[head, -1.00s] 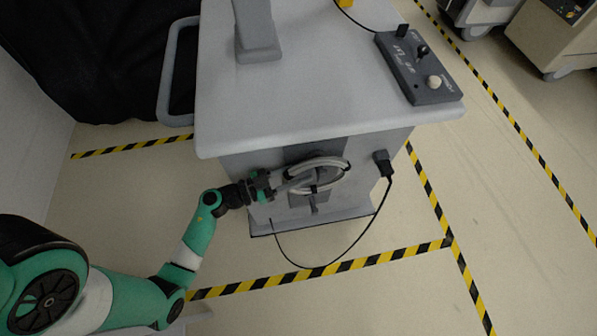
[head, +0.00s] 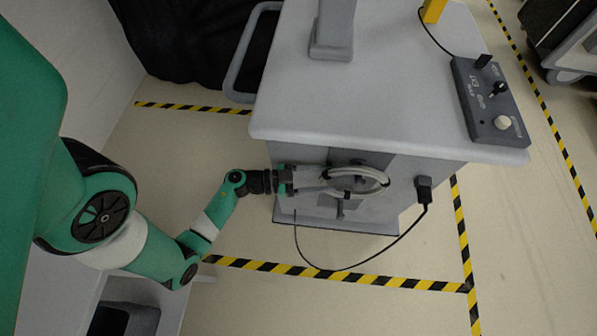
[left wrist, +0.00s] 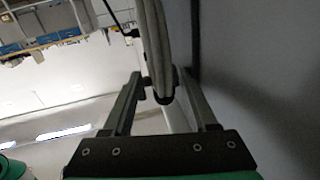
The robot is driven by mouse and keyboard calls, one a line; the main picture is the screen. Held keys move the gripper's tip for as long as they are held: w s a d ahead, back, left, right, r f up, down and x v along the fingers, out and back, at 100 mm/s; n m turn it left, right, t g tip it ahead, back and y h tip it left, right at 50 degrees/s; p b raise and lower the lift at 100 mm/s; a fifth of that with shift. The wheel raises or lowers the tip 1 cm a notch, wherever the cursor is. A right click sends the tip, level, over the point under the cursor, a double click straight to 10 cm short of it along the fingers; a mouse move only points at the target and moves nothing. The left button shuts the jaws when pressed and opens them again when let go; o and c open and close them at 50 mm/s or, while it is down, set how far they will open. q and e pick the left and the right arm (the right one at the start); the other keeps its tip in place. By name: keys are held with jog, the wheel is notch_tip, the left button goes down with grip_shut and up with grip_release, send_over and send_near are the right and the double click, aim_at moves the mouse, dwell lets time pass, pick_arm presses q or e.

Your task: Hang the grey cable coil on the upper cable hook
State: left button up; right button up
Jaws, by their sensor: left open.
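The grey cable coil (head: 372,172) is a ring of pale cable at the cart's front face, just below the top's front edge. In the left wrist view its strands (left wrist: 153,40) run down between the two fingers, with a dark band at their lower end. My left gripper (head: 322,183) reaches in from the left at the coil's left side. Its fingers stand apart on either side of the strands (left wrist: 157,85), with visible gaps. A grey hook-like piece (head: 340,209) shows below the coil. The upper hook is not clearly visible behind the coil. My right gripper is not in view.
The cart top (head: 400,110) carries a dark control box (head: 490,105) and a grey post (head: 333,30). A black plug (head: 424,190) with a thin cable (head: 375,262) looping down is right of the coil. Open floor with striped tape (head: 340,276) lies in front.

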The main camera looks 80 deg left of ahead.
pick_arm(q)
jog(key=s+a+p, duration=0.1)
jog(key=s+p, duration=0.1)
jog(key=s, duration=0.6)
jog(key=shift+a, duration=0.15)
